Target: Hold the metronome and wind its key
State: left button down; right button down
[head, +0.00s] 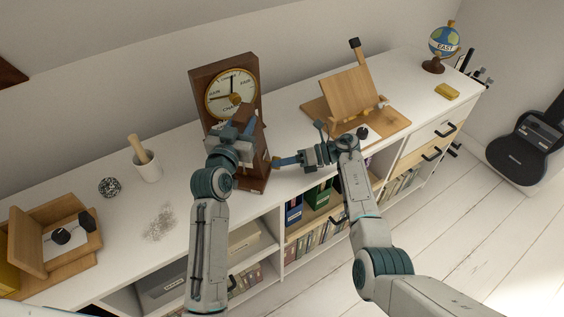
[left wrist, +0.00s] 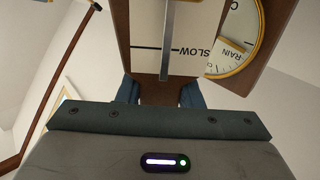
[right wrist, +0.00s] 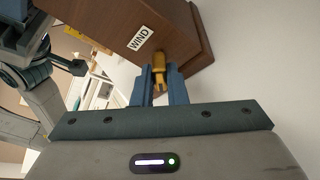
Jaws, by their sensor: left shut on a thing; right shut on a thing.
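The metronome (head: 258,150) is a dark wooden case on the white cabinet top, in front of the dial instrument. In the left wrist view its front plate (left wrist: 188,28) reads SLOW, with a metal rod across it. My left gripper (head: 243,127) is shut on the metronome; its fingers are partly hidden behind the case (left wrist: 165,90). The brass key (right wrist: 158,68) sticks out of the metronome's side beside a WIND label (right wrist: 140,38). My right gripper (right wrist: 160,88) is shut on the key, one blue finger on each side. In the head view the key is tiny.
A wooden dial instrument (head: 228,72) stands close behind the metronome. A wooden stand (head: 350,95) is to the right, a globe (head: 445,42) at the far right. Open shelves lie below.

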pick_arm(q)
jog(key=shift+f, duration=0.45)
pick_arm(e)
jog(key=shift+s+m, duration=0.1)
jog(key=shift+m, duration=0.2)
pick_arm(q)
jog(key=shift+s, duration=0.1)
pick_arm(e)
jog(key=c, duration=1.4)
grip_release()
jog(key=shift+c, duration=0.2)
pick_arm(q)
jog(key=shift+r, duration=0.1)
pick_arm(e)
jog(key=v, duration=1.2)
